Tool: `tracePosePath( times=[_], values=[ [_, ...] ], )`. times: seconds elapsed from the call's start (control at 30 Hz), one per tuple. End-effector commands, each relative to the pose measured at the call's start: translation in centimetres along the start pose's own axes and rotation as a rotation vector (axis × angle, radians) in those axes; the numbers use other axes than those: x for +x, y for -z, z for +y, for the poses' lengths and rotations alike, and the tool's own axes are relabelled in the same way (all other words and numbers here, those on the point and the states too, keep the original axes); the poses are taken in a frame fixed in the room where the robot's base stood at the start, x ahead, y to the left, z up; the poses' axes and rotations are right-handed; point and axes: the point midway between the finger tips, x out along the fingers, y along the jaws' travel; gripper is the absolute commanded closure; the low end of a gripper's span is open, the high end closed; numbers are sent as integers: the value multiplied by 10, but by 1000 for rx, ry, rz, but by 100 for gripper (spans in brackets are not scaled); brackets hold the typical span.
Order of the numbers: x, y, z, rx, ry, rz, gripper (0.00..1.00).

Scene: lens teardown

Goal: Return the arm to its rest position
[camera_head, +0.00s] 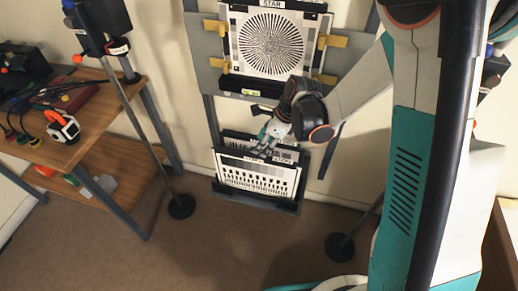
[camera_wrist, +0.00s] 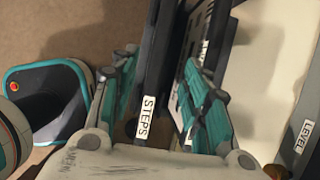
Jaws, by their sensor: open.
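My gripper (camera_head: 265,148) is at the end of my arm, reaching down to the top of a floor-level rack of test charts. In the wrist view its two teal fingers (camera_wrist: 163,90) are spread apart. The dark edge of a chart plate labelled STEPS (camera_wrist: 148,112) shows between the fingers, with gaps on both sides. The rack (camera_head: 288,205) holds a front chart (camera_head: 255,178) with rows of dark marks and further plates behind it. My arm spans the right half of the head view and hides part of the wall there.
A STAR chart (camera_head: 270,40) is clamped by yellow clips on a grey panel above the rack. A wooden bench (camera_head: 95,125) with cables and tools stands at left. Stands with round bases (camera_head: 181,206) (camera_head: 340,247) flank the rack. Brown floor in front is clear.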

Motion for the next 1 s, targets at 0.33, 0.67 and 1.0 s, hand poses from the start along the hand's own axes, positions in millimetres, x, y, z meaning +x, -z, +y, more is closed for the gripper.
tracePosePath(
  times=[0.33,0.67,1.0],
  values=[
    [-30,0,0,0,0,0,57],
    [-43,0,2,-49,15,5,57],
    [-127,8,21,-497,136,77,57]
  ],
)
